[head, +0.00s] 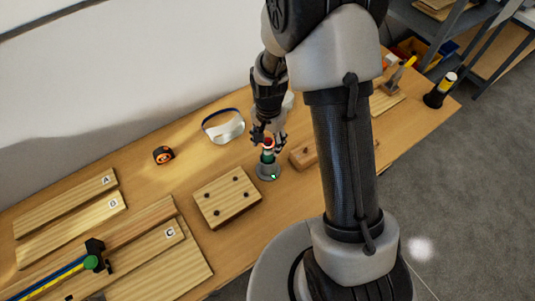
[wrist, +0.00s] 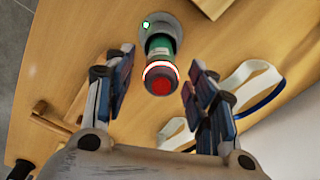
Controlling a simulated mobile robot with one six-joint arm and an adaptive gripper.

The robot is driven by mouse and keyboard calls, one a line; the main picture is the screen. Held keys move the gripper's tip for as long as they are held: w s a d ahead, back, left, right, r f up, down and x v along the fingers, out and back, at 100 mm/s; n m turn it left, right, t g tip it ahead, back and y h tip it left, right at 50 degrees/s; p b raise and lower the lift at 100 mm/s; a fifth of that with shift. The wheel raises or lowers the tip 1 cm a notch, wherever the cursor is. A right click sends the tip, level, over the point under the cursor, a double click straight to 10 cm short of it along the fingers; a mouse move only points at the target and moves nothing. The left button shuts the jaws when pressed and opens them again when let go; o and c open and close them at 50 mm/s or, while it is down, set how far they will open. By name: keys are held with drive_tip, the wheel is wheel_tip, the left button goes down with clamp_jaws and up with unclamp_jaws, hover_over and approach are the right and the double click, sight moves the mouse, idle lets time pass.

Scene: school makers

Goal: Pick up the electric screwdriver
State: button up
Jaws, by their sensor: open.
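The electric screwdriver (wrist: 159,65), with a green body and a red, white-ringed end, stands upright in a round grey base (wrist: 150,24) with a green light. In the head view the screwdriver (head: 268,156) is on the workbench right of a drilled wooden block, its upper part partly covered by my fingers. My gripper (wrist: 155,84) is open, with one finger on each side of the screwdriver's red end in the wrist view. Gaps show between the fingers and the screwdriver. In the head view my gripper (head: 268,137) reaches down over it from above.
The drilled block (head: 227,196) lies close left of the base. A smaller wooden piece (head: 302,155) lies close right. Labelled boards (head: 75,218) and a clamp (head: 96,256) fill the left.

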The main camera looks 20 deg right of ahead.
sight(268, 153)
drive_tip(key=shift+a+f+b, duration=0.1)
drive_tip(key=shift+f+b, duration=0.65)
drive_tip(key=shift+f, duration=2.75)
drive_tip(key=shift+c, duration=0.3)
clamp_jaws()
